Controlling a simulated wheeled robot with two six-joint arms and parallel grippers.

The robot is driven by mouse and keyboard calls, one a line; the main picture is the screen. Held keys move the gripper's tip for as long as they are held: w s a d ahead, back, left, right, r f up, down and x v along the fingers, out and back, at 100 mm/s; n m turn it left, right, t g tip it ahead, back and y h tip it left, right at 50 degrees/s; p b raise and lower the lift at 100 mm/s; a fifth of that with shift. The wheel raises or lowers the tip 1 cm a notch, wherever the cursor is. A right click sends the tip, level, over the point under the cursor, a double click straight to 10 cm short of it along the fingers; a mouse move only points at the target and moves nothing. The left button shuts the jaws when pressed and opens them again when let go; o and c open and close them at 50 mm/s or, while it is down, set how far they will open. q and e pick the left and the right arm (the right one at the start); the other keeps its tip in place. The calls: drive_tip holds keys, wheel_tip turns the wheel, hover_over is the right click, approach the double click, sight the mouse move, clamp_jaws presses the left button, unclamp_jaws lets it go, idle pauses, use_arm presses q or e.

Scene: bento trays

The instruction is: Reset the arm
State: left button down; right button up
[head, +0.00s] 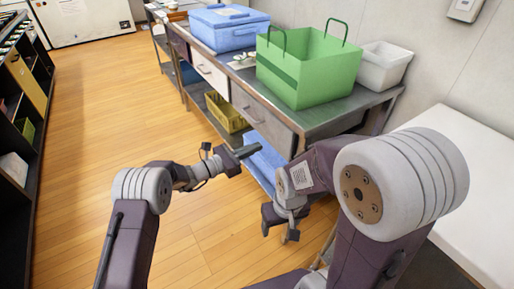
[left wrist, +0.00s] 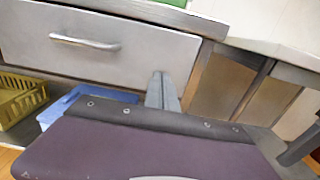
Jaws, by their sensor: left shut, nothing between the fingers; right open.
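My left gripper (head: 248,151) is in the middle of the head view, above the floor and in front of the steel counter. Its fingers are shut with nothing between them. In the left wrist view its closed fingertips (left wrist: 163,88) show against a drawer front, and a dark purple arm link, apparently my own right arm's, fills the lower part. My right gripper (head: 279,232) is lower in the head view, pointing down beside the counter's near end. Its fingers are apart and it appears empty.
The steel counter (head: 345,116) carries a green bag (head: 315,72), a blue box (head: 228,30) and a white bin (head: 383,67). A yellow basket (head: 226,112) sits on its lower shelf. A white table (head: 478,190) is at the right. Wooden floor (head: 110,110) is open at the left.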

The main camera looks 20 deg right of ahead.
use_arm(q)
drive_tip(key=p+v, duration=0.1)
drive_tip(key=v, duration=0.5)
drive_tip(key=shift+a+f, duration=0.25)
drive_tip(key=shift+a, duration=0.2)
drive_tip(key=shift+w, duration=0.15)
